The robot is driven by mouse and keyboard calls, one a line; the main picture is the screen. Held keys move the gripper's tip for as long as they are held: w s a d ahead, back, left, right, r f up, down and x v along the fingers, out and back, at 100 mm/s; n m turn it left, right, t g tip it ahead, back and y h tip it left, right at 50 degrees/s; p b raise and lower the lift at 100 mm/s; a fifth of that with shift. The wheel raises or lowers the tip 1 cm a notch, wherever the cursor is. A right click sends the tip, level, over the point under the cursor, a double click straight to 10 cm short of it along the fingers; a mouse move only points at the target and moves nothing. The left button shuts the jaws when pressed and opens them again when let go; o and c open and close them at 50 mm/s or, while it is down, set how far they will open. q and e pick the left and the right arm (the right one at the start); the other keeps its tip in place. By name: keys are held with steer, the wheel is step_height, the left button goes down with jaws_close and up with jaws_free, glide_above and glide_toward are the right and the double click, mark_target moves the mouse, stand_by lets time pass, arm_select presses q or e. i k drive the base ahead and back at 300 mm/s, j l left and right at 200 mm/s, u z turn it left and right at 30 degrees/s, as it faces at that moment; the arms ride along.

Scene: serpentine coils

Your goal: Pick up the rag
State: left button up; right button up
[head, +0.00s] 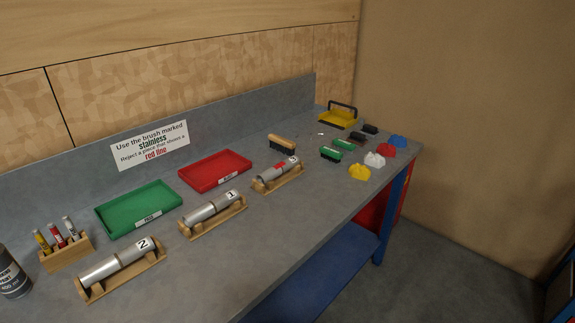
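Several small crumpled pieces that look like cloth lie in a row near the right end of the grey workbench (290,215). They are a yellow one (360,172), a white one (375,160), a red one (386,150) and a blue one (397,141), the blue one farthest back. They are small in the picture, and I cannot tell which of them is the rag. Neither of my grippers is in view.
Brushes with green (344,144) and wooden (282,144) backs lie beside the row. A yellow handled tray (337,117), red tray (242,169), green tray (110,216), numbered metal cylinders on wooden cradles, a marker holder (68,256) and a can (12,277) occupy the bench.

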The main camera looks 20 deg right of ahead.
mark_target(376, 161)
steer(key=i+l+u, duration=0.3)
steer(key=l, duration=0.9)
steer(key=l+u, duration=0.25)
steer(key=l, duration=0.9)
steer(key=k, duration=0.05)
